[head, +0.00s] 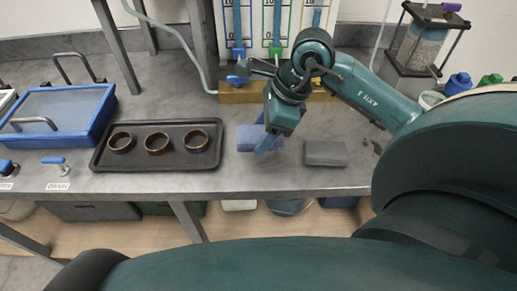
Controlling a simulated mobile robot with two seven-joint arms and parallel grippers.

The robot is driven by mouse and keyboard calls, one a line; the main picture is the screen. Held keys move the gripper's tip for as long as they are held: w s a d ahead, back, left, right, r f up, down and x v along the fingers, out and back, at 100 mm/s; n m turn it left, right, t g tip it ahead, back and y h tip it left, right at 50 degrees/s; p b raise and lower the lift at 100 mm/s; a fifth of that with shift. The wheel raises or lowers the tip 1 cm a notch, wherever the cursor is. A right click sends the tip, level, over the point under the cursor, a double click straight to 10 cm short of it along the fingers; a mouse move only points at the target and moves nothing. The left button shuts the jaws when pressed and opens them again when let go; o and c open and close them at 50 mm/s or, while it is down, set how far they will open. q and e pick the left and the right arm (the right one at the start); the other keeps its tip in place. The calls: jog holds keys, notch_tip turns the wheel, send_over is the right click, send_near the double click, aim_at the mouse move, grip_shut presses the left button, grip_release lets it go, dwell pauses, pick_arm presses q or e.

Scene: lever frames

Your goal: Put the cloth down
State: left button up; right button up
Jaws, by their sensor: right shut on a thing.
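A folded blue cloth (247,139) is at the front part of the grey counter (230,180), between the black tray and a grey block. My right gripper (267,142) points down at the cloth's right side, its fingers shut on it. I cannot tell whether the cloth's underside rests on the counter or hangs just above it. The fingers hide part of the cloth. My left gripper is not in view.
A black tray (105,160) with three brown rings is to the left. A grey block (325,153) lies close to the right. A blue-framed basin (62,136) with a drain lever (57,161) is at far left. Blue and green levers (238,50) stand behind.

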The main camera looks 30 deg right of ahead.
notch_tip(320, 180, down, 5)
jog(key=shift+f, duration=0.2)
jog(key=shift+f, duration=0.1)
jog(key=shift+f, duration=0.15)
jog(key=o, duration=0.8)
jog(key=shift+o, duration=0.4)
jog(key=shift+a, duration=0.1)
jog(key=shift+s, duration=0.1)
